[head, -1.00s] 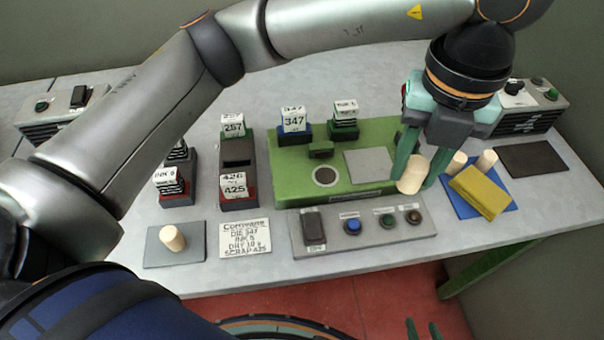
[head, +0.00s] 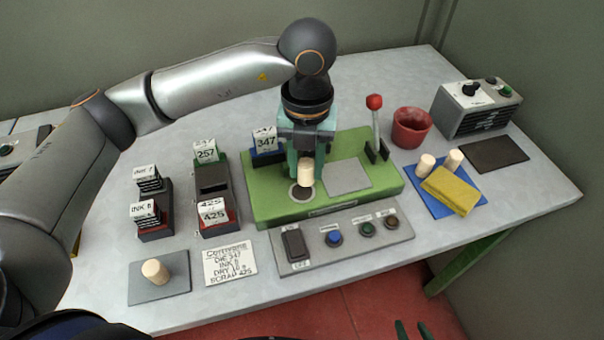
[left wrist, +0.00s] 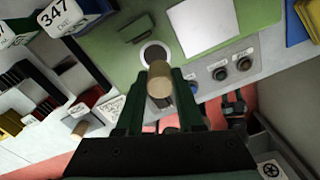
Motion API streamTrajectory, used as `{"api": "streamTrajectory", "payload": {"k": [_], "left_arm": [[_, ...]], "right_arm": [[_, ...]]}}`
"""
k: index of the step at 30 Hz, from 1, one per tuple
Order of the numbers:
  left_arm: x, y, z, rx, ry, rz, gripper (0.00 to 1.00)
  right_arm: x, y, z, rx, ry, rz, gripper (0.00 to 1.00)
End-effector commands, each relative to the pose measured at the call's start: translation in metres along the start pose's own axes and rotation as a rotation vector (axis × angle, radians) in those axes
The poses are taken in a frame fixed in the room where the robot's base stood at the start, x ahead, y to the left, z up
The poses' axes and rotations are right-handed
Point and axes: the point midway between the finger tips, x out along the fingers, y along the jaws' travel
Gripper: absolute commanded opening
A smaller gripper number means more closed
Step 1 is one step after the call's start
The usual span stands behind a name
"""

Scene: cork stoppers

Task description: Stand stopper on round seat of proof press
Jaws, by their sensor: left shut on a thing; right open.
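My left gripper (head: 305,170) is shut on a pale cork stopper (head: 306,174) and holds it about upright over the green proof press (head: 270,205). The round seat (head: 301,192) is a dark disc with a light rim, just below and slightly left of the stopper in the head view. In the left wrist view the stopper (left wrist: 159,86) is between the fingers, and the seat (left wrist: 153,54) shows beyond it, uncovered. The stopper appears apart from the seat; the exact gap is unclear. My right gripper (head: 414,330) shows only its fingertips at the bottom edge, open and empty.
A blue mat (head: 437,206) holds two stoppers and a yellow block (head: 451,190). Another stopper (head: 155,271) stands on a grey plate (head: 175,287). A button panel (head: 350,246) lies in front.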

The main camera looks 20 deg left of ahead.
Motion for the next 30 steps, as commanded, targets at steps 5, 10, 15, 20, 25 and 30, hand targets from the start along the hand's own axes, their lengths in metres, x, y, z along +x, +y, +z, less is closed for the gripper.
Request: {"api": "streamTrajectory", "payload": {"k": [5,10,15,20,25,30], "left_arm": [[0.011,0.008,0.005,-0.002,0.002,0.002,0.00],[0.036,0.008,0.005,0.001,0.005,0.003,0.00],[0.042,0.008,0.006,0.000,0.000,0.000,0.00],[0.043,0.007,0.006,0.000,0.000,0.001,0.00],[0.045,0.007,0.006,0.000,0.000,0.000,0.45],[0.045,0.007,0.005,0.000,0.000,0.001,0.64]], "right_arm": [[-0.001,0.000,0.001,0.001,-0.004,0.000,0.50],[-0.005,0.000,-0.002,0.001,-0.006,0.000,0.50],[-0.005,0.000,-0.002,0.001,-0.006,0.000,0.50],[-0.004,0.000,-0.001,0.001,-0.006,0.000,0.50],[-0.003,0.000,0.001,0.001,-0.007,0.000,0.50],[-0.003,0.000,0.001,0.001,-0.006,0.000,0.50]]}}
